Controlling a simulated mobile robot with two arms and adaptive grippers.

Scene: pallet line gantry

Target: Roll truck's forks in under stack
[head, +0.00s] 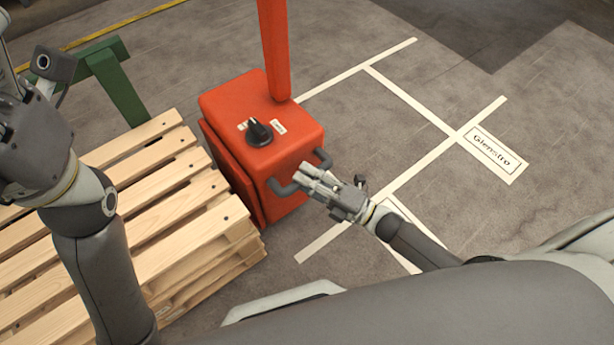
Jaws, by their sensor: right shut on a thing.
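The red truck (262,135) stands upright against the right side of the wooden pallet stack (165,200). A black knob is on its top, and a grey handle bar (281,187) is on its right face. My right gripper (309,175) is shut on the handle bar. The truck's forks are hidden, so I cannot tell how far they reach under the stack. My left gripper (18,90) is above the stack at the left edge. Its fingers are cut off or hidden, so I cannot tell if it is open.
A green frame (112,80) stands behind the stack. A red mast (274,45) rises from the truck. White floor lines and a label reading "Glenstro" (493,150) mark the floor to the right. The grey floor there is clear.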

